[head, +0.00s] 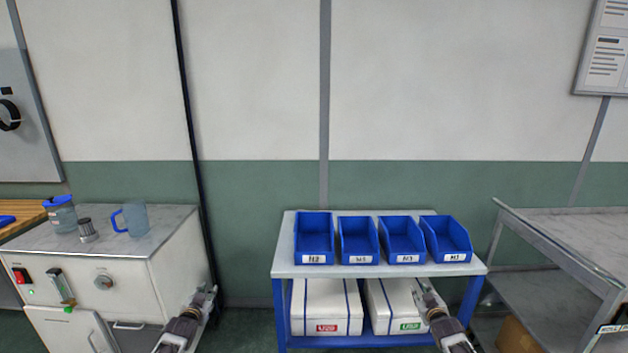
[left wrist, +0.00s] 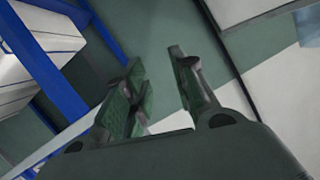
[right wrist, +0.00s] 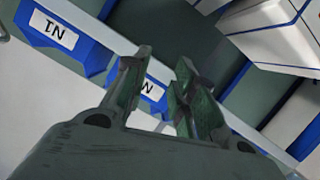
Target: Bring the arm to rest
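My left gripper (head: 203,298) is low at the left in the head view, in front of the white cabinet's right side. In the left wrist view its fingers (left wrist: 157,75) stand apart with nothing between them. My right gripper (head: 427,296) is in front of the right part of the blue-framed cart, below its top shelf edge. In the right wrist view its fingers (right wrist: 163,75) stand apart and hold nothing. A blue bin's label shows behind them there. Both arms come up from the bottom edge of the head view.
Several blue bins (head: 358,240) stand on the cart's top (head: 286,258); white boxes (head: 326,306) sit below. The white cabinet (head: 178,262) carries a blue-lidded jar (head: 62,217), a metal pot (head: 88,231) and a blue-handled cup (head: 135,219). A grey metal cart (head: 555,240) stands right.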

